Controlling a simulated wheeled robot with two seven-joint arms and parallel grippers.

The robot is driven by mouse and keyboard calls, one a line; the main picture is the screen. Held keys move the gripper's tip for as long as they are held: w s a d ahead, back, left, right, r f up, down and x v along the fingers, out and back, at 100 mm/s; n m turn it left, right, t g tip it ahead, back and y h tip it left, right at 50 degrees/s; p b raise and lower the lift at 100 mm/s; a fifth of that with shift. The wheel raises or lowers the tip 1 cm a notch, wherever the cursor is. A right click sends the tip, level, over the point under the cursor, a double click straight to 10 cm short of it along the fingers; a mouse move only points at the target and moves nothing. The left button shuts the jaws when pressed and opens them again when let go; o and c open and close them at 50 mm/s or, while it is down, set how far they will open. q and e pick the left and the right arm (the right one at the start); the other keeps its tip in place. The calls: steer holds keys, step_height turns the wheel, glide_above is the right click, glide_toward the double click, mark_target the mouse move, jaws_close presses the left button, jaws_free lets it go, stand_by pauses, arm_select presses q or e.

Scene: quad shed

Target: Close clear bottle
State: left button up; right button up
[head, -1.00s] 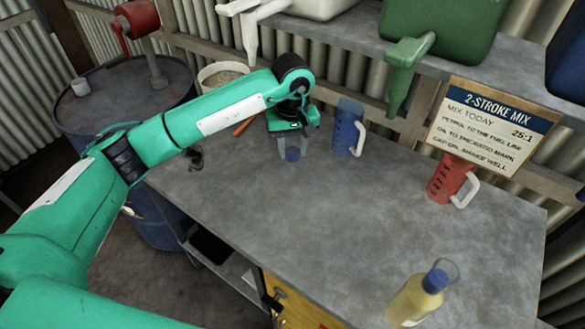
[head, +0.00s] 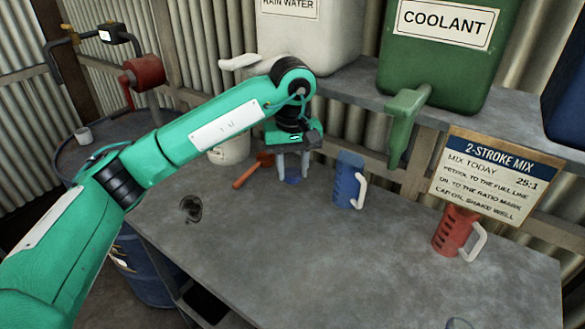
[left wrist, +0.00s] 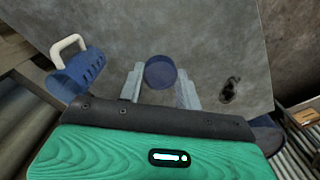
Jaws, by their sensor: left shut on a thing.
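A round blue cap (head: 292,180) is between the fingers of my left gripper (head: 292,165), near the back of the workbench. My left gripper is shut on it. The left wrist view shows the cap (left wrist: 160,72) as a dark blue disc between the two pale fingers (left wrist: 160,88). Whether it clears the bench is hard to tell. Of the clear bottle, only the faint rounded top (head: 458,323) shows at the bottom edge of the head view. Its body is out of frame. My right gripper is not in view.
A blue jug (head: 346,183) stands just right of my left gripper, a red jug (head: 452,232) further right beside the mix sign (head: 485,175). An orange-handled tool (head: 250,172) and white bucket (head: 232,150) are left. The middle of the workbench (head: 310,260) is clear.

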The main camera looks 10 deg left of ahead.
arm_select(q)
steer(key=s+a+f+m, duration=0.4)
steer(key=s+a+f, duration=0.4)
steer(key=s+f, duration=0.2)
steer(key=shift+s+a+f+m, duration=0.2)
steer(key=shift+a+f+m, duration=0.1)
steer(key=shift+a+f, duration=0.15)
steer(key=shift+d, duration=0.1)
